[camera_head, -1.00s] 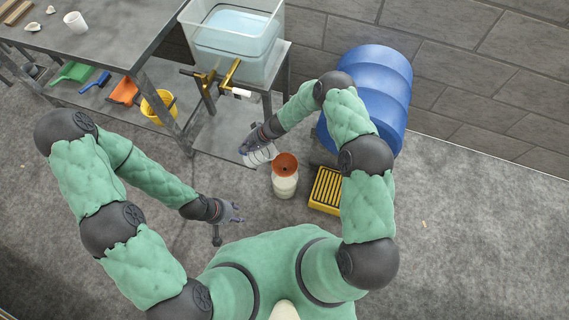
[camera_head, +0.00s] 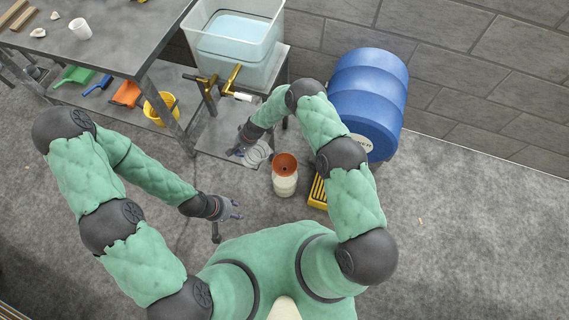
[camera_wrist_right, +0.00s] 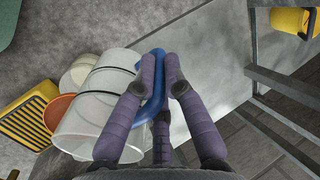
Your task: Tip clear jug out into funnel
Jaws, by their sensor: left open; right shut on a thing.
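The clear jug (camera_head: 258,154) is held in the air just left of the orange funnel (camera_head: 286,162) in the head view. The funnel sits in the mouth of a cream bottle (camera_head: 285,184) on the floor. My right gripper (camera_head: 241,148) is shut on the jug's blue handle (camera_wrist_right: 153,92). In the right wrist view the clear jug (camera_wrist_right: 88,125) partly covers the funnel (camera_wrist_right: 54,112). I cannot tell the jug's exact tilt or whether liquid is in it. My left gripper (camera_head: 234,208) is open and empty, low and left of the bottle.
A clear tank (camera_head: 235,62) of bluish liquid with a brass tap (camera_head: 231,78) stands on a metal stand behind the jug. A blue drum (camera_head: 368,95) and a yellow slotted tray (camera_head: 318,192) are to the right. A workbench (camera_head: 105,45) and yellow bucket (camera_head: 160,108) are left.

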